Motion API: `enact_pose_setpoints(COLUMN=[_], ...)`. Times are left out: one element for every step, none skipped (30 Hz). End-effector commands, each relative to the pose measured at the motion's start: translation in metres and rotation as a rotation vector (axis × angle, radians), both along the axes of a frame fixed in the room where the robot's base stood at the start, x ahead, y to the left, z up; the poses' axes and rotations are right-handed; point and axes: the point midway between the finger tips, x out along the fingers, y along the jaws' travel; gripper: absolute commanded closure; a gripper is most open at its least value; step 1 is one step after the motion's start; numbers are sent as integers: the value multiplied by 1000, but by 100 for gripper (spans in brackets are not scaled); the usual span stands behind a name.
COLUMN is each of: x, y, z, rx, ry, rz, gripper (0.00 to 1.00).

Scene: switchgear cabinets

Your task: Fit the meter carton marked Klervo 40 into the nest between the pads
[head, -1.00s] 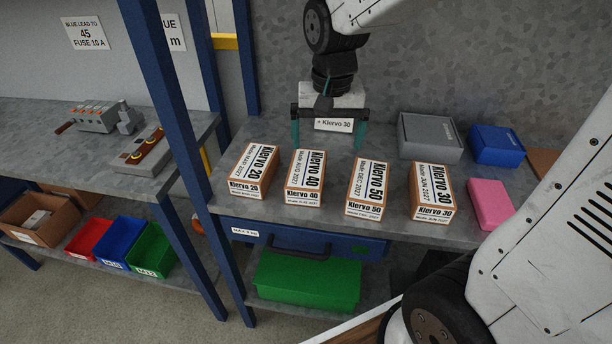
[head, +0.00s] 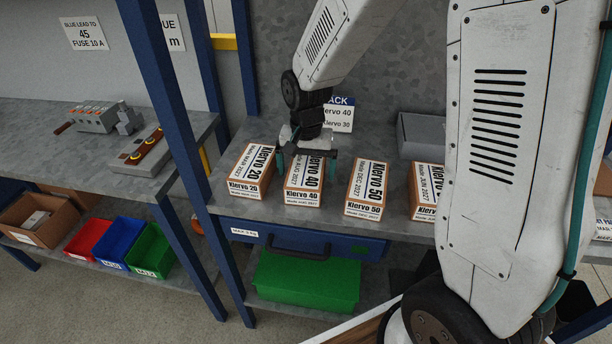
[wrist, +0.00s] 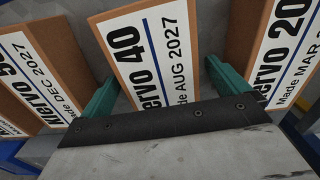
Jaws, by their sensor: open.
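The Klervo 40 carton (head: 304,190) is a brown box with a white label. It stands on the shelf between the Klervo 20 and Klervo 50 cartons. My gripper (head: 305,170) is open over its back part. In the wrist view the Klervo 40 label (wrist: 150,50) lies between the two teal fingers of my gripper (wrist: 161,74), one on each side. I cannot tell whether the fingers touch the carton. I cannot make out the nest or its pads in either view.
The Klervo 20 carton (head: 252,172) stands close on the left, the Klervo 50 carton (head: 367,190) on the right. The Klervo 30 carton (head: 424,195) is partly behind my arm. A pack sign (head: 338,115) is at the back. A blue post (head: 165,100) rises left of the shelf.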

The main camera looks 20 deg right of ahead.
Motion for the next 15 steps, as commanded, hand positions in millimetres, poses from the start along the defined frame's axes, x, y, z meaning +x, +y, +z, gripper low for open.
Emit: enact_pose_setpoints(x=[-1,0,0,0,0,0,0,0,0,0,0,0,0,0,0], y=[0,0,0,0,0,0,0,0,0,0,0,0,0,0,0], z=[-4,-6,-7,-7,-7,-7,-7,-7,-7,-7,-7,-7,-7,-7,-7], rx=[0,0,0,-1,0,0,0,0,0,0,0,0,0,0,0], ry=[2,1,0,-1,-1,-1,-1,-1,-1,-1,-1,-1,-1,-1,-1], rz=[0,0,0,0,0,0,0,0,0,0,0,0,0,0,0], gripper=[0,0,0,0,0,0,0,0,0,8,17,28,36,44,56])
